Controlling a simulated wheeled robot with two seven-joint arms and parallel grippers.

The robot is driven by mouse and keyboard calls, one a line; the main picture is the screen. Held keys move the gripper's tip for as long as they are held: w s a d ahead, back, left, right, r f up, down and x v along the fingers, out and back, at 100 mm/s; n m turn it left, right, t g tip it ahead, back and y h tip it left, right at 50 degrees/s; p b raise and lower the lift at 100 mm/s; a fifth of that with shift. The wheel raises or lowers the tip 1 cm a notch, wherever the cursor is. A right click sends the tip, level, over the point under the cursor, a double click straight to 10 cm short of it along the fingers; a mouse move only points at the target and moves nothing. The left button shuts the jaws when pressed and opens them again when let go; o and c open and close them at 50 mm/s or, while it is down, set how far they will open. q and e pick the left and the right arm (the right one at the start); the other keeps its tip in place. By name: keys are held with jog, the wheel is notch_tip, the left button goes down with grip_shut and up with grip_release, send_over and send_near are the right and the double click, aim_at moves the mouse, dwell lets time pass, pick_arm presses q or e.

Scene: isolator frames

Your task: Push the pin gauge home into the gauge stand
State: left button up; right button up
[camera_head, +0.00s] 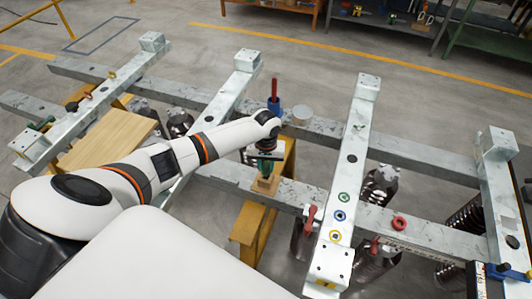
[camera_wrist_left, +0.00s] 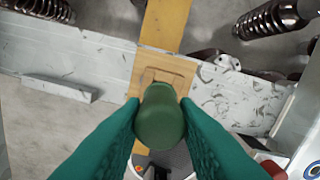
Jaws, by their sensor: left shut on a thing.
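My left gripper (camera_head: 265,165) is shut on a green, rounded cylinder, which I take to be the pin gauge (camera_wrist_left: 158,118). In the left wrist view, the teal fingers (camera_wrist_left: 160,106) press it from both sides. The wooden gauge stand (camera_head: 264,186) is directly below the gripper, on the grey beam. It also shows in the left wrist view (camera_wrist_left: 146,66) as a tan block with a shallow rectangular outline on top. The gauge's lower end is hidden behind its own body, so I cannot tell how deep it sits. My right gripper is not in view.
A blue holder with a red handle (camera_head: 274,97) and a grey round piece (camera_head: 302,114) stand behind the gripper. A red clamp handle (camera_head: 311,217) and colored rings (camera_head: 340,215) are to the right. A wooden board (camera_head: 108,140) lies left. Steel beams cross around.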

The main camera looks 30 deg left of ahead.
pick_arm(q)
jog(key=shift+f+b, duration=0.55)
jog(key=shift+f, duration=0.55)
jog(key=o, duration=1)
notch_tip(320, 180, up, 12)
